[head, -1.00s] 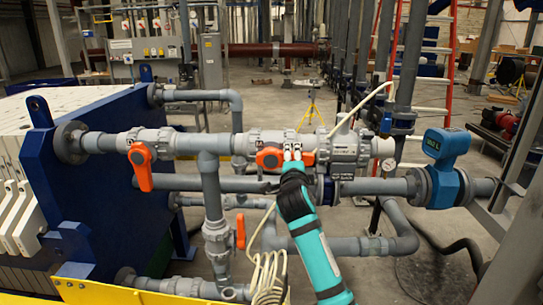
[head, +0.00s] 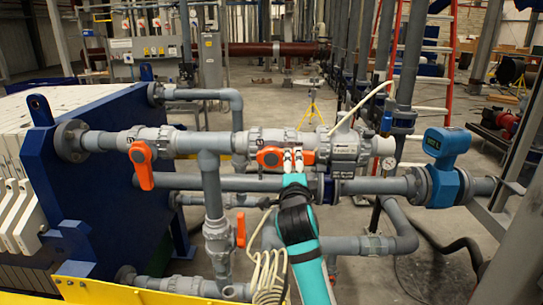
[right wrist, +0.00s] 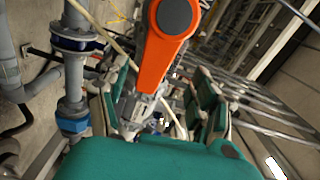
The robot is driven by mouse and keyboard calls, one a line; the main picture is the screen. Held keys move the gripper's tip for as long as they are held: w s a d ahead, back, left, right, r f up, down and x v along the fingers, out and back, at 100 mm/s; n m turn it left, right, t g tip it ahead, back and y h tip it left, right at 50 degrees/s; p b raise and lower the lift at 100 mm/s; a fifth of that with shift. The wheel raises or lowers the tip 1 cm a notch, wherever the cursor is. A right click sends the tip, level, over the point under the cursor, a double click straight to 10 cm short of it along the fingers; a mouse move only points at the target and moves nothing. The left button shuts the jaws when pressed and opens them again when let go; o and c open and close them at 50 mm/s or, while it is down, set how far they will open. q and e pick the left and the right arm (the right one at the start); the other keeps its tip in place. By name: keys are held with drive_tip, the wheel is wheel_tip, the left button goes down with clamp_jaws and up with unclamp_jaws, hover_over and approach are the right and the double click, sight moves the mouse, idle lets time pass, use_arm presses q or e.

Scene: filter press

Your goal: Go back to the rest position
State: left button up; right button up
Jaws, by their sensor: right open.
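My right gripper (head: 293,160) comes up from below in the head view, in front of the right part of a horizontal orange valve handle (head: 270,157) on the upper grey pipe. Its jaws are open. In the right wrist view the open fingers of this gripper (right wrist: 160,100) stand apart on either side of the lower end of the orange handle (right wrist: 168,45). I cannot tell whether they touch it. My left gripper is not in view.
Another orange handle (head: 141,165) hangs down to the left, and a smaller one (head: 241,229) sits lower. A blue flow meter (head: 446,165) stands right. The blue press frame (head: 100,190) fills the left. A coiled cream hose (head: 268,275) lies close to my right arm.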

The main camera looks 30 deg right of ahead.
idle(0.4)
drive_tip(key=s+a+f+n+g+y, duration=0.1)
drive_tip(key=s+a+f+n+y, duration=0.2)
drive_tip(key=f, duration=0.4)
drive_tip(key=s+a+f+n+g, duration=0.2)
drive_tip(key=s+f+n, duration=0.2)
drive_tip(key=f, duration=0.2)
drive_tip(key=s+a+f+n+g+y, duration=0.1)
drive_tip(key=s+a+f+n+y, duration=0.2)
drive_tip(key=f, duration=0.4)
drive_tip(key=s+a+f+n+g+y, duration=0.1)
drive_tip(key=s+a+f+n+g, duration=0.3)
drive_tip(key=s, duration=0.4)
drive_tip(key=s+a+f+n+g+y, duration=0.1)
drive_tip(key=s+a+f+n, duration=0.1)
drive_tip(key=s+f+n, duration=0.55)
drive_tip(key=s+a+f+n+g+y, duration=0.1)
drive_tip(key=s+a+f+n+g, duration=0.2)
drive_tip(key=s, duration=0.7)
wheel_tip(320, 180, down, 30)
drive_tip(key=s+n+g+b, duration=0.1)
drive_tip(key=s+b, duration=0.1)
drive_tip(key=b, duration=0.2)
drive_tip(key=s+d+f+g+b, duration=0.1)
drive_tip(key=s+d+f, duration=0.1)
drive_tip(key=s+f, duration=1.3)
drive_tip(key=shift+s+d+f+b, duration=0.3)
drive_tip(key=shift+s+f+b, duration=0.1)
drive_tip(key=shift+f, duration=0.5)
